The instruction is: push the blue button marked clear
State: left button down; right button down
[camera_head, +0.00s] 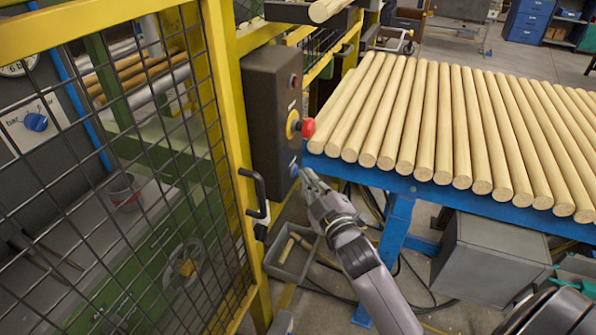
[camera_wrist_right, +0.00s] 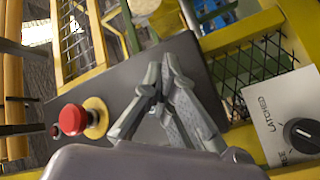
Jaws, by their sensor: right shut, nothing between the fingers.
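The blue button (camera_head: 294,168) is low on the narrow front face of a dark control box (camera_head: 268,110) fixed to the yellow frame. My right gripper (camera_head: 305,174) is shut and empty. Its fingertips are just right of the blue button in the head view; I cannot tell whether they touch it. In the right wrist view the shut fingertips (camera_wrist_right: 166,66) lie over the dark box face (camera_wrist_right: 125,90), and the blue button does not show there. Any marking on the button is too small to read. My left gripper is not in view.
A red mushroom button (camera_head: 308,127) sticks out above the blue button, and it also shows in the right wrist view (camera_wrist_right: 73,119). A black handle (camera_head: 256,195) is on the frame at lower left. A blue table (camera_head: 375,178) carrying several wooden rods stands right.

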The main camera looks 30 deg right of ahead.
jog(key=shift+s+d, duration=0.45)
jog(key=shift+s, duration=0.15)
jog(key=shift+p, duration=0.3)
jog(key=s+d+p, duration=0.1)
jog(key=s+d, duration=0.2)
jog(key=shift+s+d, duration=0.1)
jog(key=shift+s, duration=0.3)
dwell(0.4)
